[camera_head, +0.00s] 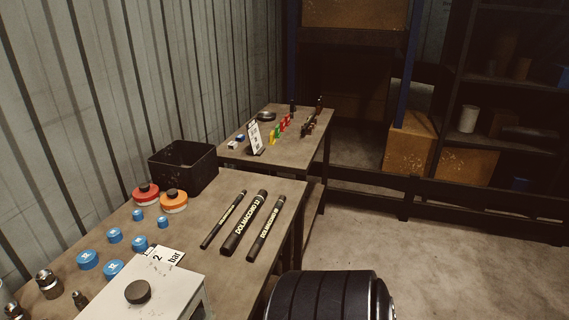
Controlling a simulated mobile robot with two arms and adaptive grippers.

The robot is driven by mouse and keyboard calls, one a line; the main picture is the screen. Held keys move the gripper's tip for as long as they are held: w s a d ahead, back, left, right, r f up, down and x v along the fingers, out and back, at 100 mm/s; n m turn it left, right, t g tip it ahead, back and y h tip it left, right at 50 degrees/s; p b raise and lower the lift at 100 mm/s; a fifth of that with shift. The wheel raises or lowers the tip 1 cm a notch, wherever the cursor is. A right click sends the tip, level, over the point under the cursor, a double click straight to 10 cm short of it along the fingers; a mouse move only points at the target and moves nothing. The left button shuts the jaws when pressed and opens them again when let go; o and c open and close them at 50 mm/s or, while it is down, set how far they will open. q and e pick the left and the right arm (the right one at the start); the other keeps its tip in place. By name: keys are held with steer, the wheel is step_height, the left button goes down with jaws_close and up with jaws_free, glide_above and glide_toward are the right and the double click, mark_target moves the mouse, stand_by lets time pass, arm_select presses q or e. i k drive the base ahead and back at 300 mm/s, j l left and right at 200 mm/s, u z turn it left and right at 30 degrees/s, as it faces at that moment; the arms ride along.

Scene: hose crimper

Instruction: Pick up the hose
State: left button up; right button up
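Three black hoses of different thickness lie side by side on the near table: a thin hose (224,220) on the left, a thick hose (245,223) in the middle and a medium hose (265,230) on the right. The thick one has pale lettering along it, and the other two carry smaller pale print. They lie roughly parallel, with gaps between them, near the table's right side. Nothing touches them from above. Neither of my grippers is in view.
The near table (290,187) also holds a black crate (184,166), red and orange round pieces, several blue caps, metal fittings and a pale box (170,290) with a knob. A farther table (300,150) holds small coloured items. A black ribbed round form (325,295) fills the bottom.

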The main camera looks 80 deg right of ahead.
mark_target(228, 248)
steer(key=l+z, duration=0.1)
steer(key=z, duration=1.95)
steer(key=u, duration=0.5)
steer(key=j+u, duration=0.15)
steer(key=u, duration=0.85)
steer(key=l+z, duration=0.4)
steer(key=l, duration=0.55)
steer(key=i, duration=0.05)
